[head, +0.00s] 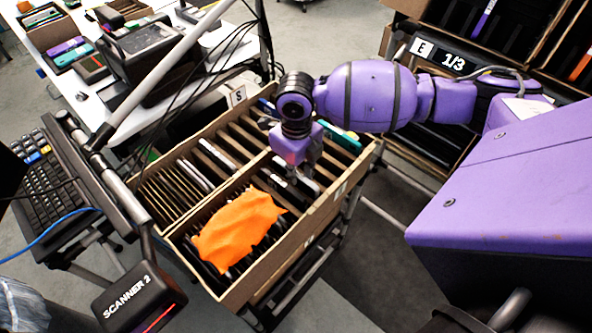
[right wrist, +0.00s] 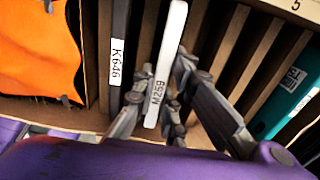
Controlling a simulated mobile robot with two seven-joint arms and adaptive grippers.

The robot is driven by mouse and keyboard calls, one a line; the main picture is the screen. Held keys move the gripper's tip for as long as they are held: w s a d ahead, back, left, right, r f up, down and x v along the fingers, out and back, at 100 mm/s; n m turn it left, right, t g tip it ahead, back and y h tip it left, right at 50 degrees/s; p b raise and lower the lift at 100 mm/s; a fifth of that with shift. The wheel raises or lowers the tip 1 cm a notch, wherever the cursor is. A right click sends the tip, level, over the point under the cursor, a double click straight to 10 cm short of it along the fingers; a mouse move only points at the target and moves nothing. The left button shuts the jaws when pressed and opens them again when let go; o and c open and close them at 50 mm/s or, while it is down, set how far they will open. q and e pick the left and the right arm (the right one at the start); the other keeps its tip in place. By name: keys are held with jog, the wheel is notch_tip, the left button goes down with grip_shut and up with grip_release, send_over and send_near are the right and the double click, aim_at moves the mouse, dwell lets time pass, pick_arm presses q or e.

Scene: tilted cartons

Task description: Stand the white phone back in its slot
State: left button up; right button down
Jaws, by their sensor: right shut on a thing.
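The white phone (right wrist: 168,55), labelled M259, is between the fingers of my right gripper (right wrist: 163,68) in the right wrist view. The gripper is shut on it. The phone is on edge among the dark dividers, leaning slightly; I cannot tell how deep its lower end reaches. In the head view my right gripper (head: 302,168) points down over the right part of the divided carton (head: 318,212). The phone is mostly hidden there by the gripper. Empty slots show to the right of the phone in the wrist view. My left gripper is not in view.
An orange cloth (head: 237,230) covers the carton's near slots. A dark device labelled K646 (right wrist: 117,60) stands left of the phone. A teal device (right wrist: 292,98) stands further right. A scanner (head: 138,298) and keyboard (head: 45,185) are at the left; another carton (head: 440,150) is behind my arm.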

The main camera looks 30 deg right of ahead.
dwell(0.3)
jog(key=c, duration=1.7)
grip_release()
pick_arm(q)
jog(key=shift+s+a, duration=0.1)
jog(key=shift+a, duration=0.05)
pick_arm(e)
notch_tip(320, 180, up, 12)
jog(key=shift+r, duration=0.1)
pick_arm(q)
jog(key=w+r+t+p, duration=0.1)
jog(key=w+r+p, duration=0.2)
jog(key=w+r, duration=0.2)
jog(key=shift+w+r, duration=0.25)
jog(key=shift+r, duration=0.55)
pick_arm(e)
notch_tip(320, 180, up, 7)
jog(key=shift+f, duration=0.1)
